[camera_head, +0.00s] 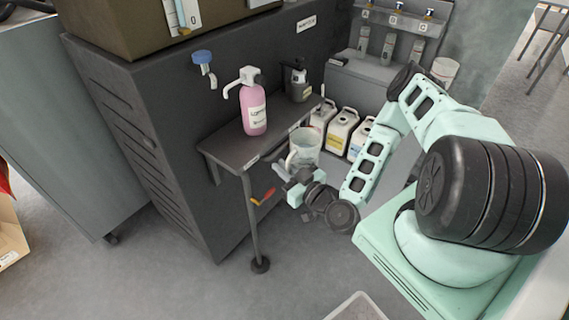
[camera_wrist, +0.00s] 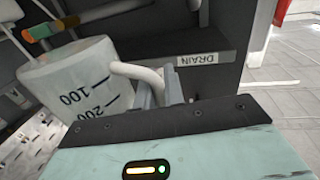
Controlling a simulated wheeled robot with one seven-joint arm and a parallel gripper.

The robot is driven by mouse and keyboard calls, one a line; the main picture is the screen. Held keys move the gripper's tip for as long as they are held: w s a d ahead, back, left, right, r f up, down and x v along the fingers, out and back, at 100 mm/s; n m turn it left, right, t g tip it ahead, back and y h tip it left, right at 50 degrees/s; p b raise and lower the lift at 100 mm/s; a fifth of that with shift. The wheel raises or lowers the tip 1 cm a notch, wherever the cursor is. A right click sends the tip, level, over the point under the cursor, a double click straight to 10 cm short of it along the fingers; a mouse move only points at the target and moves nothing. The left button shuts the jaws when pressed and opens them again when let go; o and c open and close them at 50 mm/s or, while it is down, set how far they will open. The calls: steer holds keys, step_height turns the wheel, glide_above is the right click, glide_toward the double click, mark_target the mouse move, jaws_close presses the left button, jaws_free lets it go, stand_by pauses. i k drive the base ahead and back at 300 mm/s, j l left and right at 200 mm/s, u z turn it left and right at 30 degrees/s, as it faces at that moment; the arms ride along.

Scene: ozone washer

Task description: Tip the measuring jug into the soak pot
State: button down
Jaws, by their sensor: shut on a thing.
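The measuring jug (camera_head: 305,147) is a whitish translucent vessel beside the dark side shelf in the head view. In the wrist view the jug (camera_wrist: 70,85) fills the left side, with the marks 100 and 200 showing. Its pale handle (camera_wrist: 140,75) runs to between the fingers. My gripper (camera_wrist: 165,95) is shut on this handle. In the head view my gripper (camera_head: 285,172) is at the jug's lower left, partly hidden by my wrist. The jug's exact tilt and contents cannot be told. I cannot make out the soak pot for sure in either view.
Several white canisters (camera_head: 341,130) stand behind the jug. A red-yellow lever (camera_head: 264,196) is near the shelf leg. A DRAIN label (camera_wrist: 198,59) shows beyond the fingers. Floor lies open in front.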

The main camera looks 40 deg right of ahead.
mark_target(445, 69)
steer(key=z, duration=1.8)
